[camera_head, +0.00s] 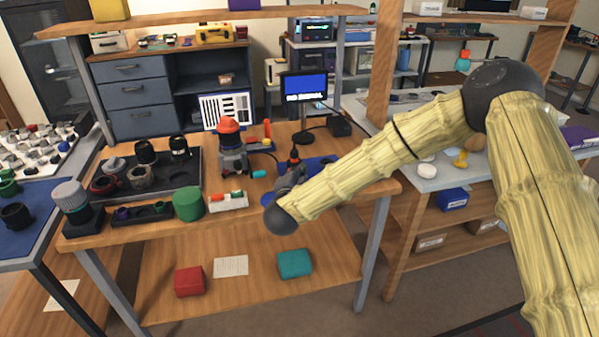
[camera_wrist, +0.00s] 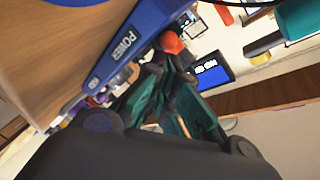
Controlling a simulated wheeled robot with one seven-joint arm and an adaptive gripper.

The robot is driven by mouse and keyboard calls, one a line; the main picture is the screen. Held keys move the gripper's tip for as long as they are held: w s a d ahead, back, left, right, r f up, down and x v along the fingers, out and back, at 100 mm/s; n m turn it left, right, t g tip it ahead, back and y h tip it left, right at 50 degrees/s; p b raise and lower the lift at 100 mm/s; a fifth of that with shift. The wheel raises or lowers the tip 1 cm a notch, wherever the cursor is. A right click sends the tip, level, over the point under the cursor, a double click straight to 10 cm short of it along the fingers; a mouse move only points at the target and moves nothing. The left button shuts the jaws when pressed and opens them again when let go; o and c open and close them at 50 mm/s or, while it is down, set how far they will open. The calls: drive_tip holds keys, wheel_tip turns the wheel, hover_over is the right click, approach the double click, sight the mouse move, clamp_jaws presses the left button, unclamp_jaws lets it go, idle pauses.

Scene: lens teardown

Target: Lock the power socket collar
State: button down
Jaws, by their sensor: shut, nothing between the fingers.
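A blue block with a white POWER label (camera_wrist: 128,43) fills the upper left of the wrist view, close beside my fingers. The socket collar cannot be told apart there; my dark and green fingers cover the area near the block's end. My gripper (camera_wrist: 172,66) is shut with nothing held. In the head view my gripper (camera_head: 292,172) is small and partly hidden by my wrist, over the right part of the wooden workbench (camera_head: 150,232). Whether the fingers touch the block or collar cannot be told.
A dark device with an orange top (camera_head: 229,150) stands left of my gripper. A small monitor (camera_head: 304,87) is behind it. A green cylinder (camera_head: 188,204), a white tray (camera_head: 228,201) and a dark parts tray (camera_head: 180,176) occupy the bench's left and middle.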

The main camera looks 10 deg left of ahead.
drive_tip(key=shift+s+d+r, duration=0.1)
drive_tip(key=shift+d+r, duration=0.2)
drive_tip(key=shift+s+d+r+p, duration=0.8)
drive_tip(key=shift+s+d+r, duration=0.05)
drive_tip(key=shift+s+d, duration=0.25)
drive_tip(key=s+a+r+b, duration=0.1)
drive_tip(key=s+a, duration=0.1)
drive_tip(key=s, duration=0.6)
drive_tip(key=shift+s+a+r, duration=0.15)
drive_tip(key=shift+s+a, duration=0.2)
